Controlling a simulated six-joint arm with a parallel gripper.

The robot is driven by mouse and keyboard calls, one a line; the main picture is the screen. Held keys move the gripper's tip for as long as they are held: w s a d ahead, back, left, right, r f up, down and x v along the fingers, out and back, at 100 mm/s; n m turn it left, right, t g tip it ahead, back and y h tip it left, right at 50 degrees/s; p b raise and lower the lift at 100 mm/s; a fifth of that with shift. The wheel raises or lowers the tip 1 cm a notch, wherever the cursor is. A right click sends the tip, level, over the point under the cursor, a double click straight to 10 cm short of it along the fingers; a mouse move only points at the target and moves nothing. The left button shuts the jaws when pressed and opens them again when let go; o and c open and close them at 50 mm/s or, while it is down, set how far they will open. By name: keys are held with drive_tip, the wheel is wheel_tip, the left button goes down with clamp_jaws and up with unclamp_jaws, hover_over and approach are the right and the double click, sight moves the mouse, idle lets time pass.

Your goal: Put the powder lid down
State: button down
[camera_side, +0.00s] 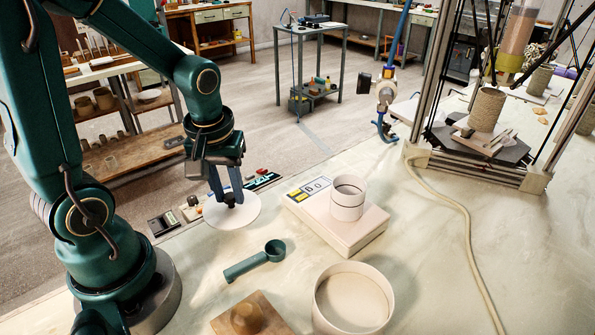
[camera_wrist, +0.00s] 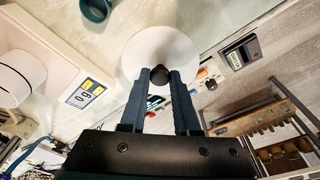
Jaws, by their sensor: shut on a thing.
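The powder lid is a flat white disc with a dark knob; in the side view the lid (camera_side: 246,213) is at or just above the table, left of the scale. I cannot tell whether it touches the table. My gripper (camera_side: 232,203) is shut on the knob from above. In the wrist view the lid (camera_wrist: 137,57) shows beyond the fingers, and my gripper (camera_wrist: 160,78) has the black knob between its fingertips.
A white scale (camera_side: 338,222) carries a white cup (camera_side: 348,198). A green scoop (camera_side: 255,261), a wide round tub (camera_side: 352,300) and a wooden block with a knob (camera_side: 247,317) lie in front. Small devices (camera_side: 163,223) sit at the table's left edge.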

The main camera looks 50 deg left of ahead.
sight(229, 198)
drive_tip(key=shift+f, duration=2.05)
drive_tip(key=c, duration=0.6)
unclamp_jaws()
drive_tip(key=shift+f, duration=0.15)
drive_tip(key=shift+c, duration=0.2)
drive_tip(key=shift+r, duration=0.55)
wheel_tip(229, 198, up, 11)
drive_tip(key=s+d, duration=0.1)
drive_tip(key=s+d+r+m+t+h, duration=0.1)
drive_tip(key=s+d+r+m+t, duration=0.1)
drive_tip(key=d+m, duration=0.5)
drive_tip(key=shift+s+m+t, duration=0.75)
drive_tip(key=shift+m+t, duration=0.25)
drive_tip(key=shift+t, duration=0.2)
